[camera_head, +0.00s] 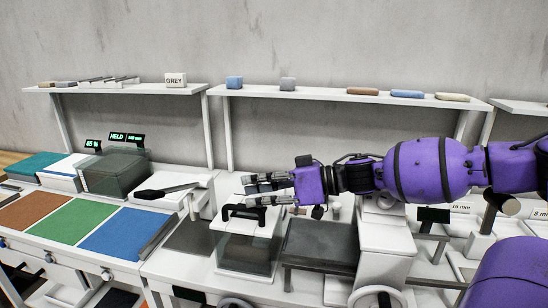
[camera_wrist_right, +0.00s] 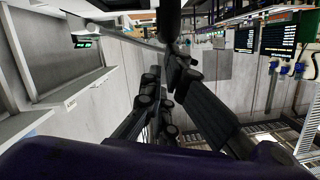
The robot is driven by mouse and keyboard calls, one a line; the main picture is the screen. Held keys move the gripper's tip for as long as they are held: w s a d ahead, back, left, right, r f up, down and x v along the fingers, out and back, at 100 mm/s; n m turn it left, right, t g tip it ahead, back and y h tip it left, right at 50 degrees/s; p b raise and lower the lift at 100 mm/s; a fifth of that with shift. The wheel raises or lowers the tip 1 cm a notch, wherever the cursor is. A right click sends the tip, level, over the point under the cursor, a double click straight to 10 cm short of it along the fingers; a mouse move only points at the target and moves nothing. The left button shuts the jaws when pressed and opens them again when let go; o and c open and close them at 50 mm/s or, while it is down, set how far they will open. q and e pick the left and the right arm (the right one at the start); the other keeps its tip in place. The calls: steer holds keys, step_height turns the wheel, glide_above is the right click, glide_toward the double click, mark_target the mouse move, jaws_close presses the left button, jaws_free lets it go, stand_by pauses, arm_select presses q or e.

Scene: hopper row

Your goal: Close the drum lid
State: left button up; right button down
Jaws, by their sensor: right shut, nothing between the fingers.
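My right gripper (camera_head: 252,188) reaches in from the right in the head view, its fingers pointing left. It is shut and empty. It is in front of or above a clear-walled box (camera_head: 245,254) with a white top (camera_head: 258,222) and a black handle (camera_head: 243,211). The fingers look close to the handle, but I cannot tell whether they touch it. I cannot tell for sure which part is the drum lid. In the right wrist view the dark fingers (camera_wrist_right: 160,95) fill the middle, and no lid can be made out. My left gripper is not in view.
A dark tray (camera_head: 320,242) and a white housing (camera_head: 385,245) stand right of the clear box. A black-handled lever (camera_head: 165,191) and a smoky box (camera_head: 115,172) are to the left. Brown, green and blue panels (camera_head: 82,226) lie farther left. Shelves (camera_head: 300,93) run along the wall.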

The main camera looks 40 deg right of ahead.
steer(key=shift+s+a+f, duration=0.1)
steer(key=shift+f, duration=0.1)
stand_by(0.6)
steer(key=shift+s+d, duration=0.5)
steer(key=shift+d, duration=0.15)
steer(key=shift+v, duration=2.95)
steer(key=shift+a+r, duration=0.1)
steer(key=shift+r, duration=0.05)
